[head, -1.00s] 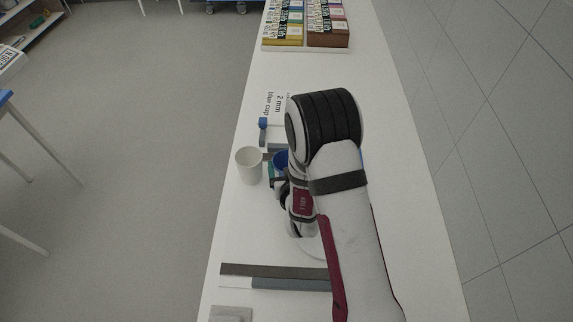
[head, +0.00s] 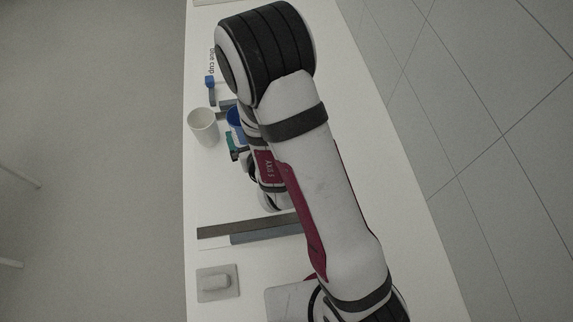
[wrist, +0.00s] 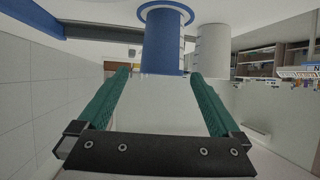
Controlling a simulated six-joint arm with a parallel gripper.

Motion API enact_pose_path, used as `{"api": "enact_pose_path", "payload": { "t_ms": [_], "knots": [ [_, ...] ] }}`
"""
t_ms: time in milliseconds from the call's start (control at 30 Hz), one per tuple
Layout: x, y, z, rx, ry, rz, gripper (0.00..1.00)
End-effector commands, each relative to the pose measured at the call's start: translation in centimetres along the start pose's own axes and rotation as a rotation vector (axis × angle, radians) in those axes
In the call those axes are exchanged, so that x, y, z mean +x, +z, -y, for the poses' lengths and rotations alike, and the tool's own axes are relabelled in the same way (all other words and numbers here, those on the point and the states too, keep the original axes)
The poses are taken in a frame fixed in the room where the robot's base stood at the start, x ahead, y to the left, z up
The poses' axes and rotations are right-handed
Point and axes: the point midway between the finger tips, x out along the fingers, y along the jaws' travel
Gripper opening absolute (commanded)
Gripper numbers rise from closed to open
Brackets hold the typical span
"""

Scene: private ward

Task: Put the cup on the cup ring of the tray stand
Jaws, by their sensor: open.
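The blue cup (head: 235,119) stands on the white table, partly hidden behind my arm in the head view. In the wrist view, which looks upside down, the blue cup (wrist: 163,48) shows between and just beyond my teal fingertips. A blue ring (wrist: 188,14) shows at its table end; I cannot tell whether it belongs to the cup. My gripper (wrist: 160,73) is open, with gaps to the cup on both sides. In the head view its teal jaws (head: 232,142) are mostly hidden by my arm. I cannot make out the tray stand's cup ring with certainty.
A white cup (head: 202,127) stands close beside the blue cup and also shows in the wrist view (wrist: 213,50). A blue-topped grey piece (head: 211,88) lies beyond. Dark and blue-grey bars (head: 235,229) and a grey pad (head: 204,291) lie nearer. The right side of the table is clear.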

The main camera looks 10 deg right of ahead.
Motion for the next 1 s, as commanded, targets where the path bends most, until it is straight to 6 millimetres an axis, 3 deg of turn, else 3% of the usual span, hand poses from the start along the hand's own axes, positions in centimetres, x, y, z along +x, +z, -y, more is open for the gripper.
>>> {"api": "enact_pose_path", "payload": {
  "t_ms": [133, 233, 367, 500, 633, 767, 1000],
  "knots": [
    [-1.3, -1.6, -2.3, 0.151, 0.067, 0.140, 1.00],
    [-4.8, -2.0, -3.8, 0.288, 0.110, 0.339, 1.00],
    [-12.6, -1.6, -4.5, 0.419, 0.149, 0.625, 1.00],
    [-22.5, -0.6, -4.0, 0.542, 0.196, 0.890, 1.00],
    [-28.7, 0.0, -3.0, 0.633, 0.226, 1.038, 1.00],
    [-31.1, 0.3, -2.4, 0.673, 0.238, 1.094, 1.00],
    [-31.2, 0.3, -2.3, 0.677, 0.238, 1.101, 1.00]
  ]
}}
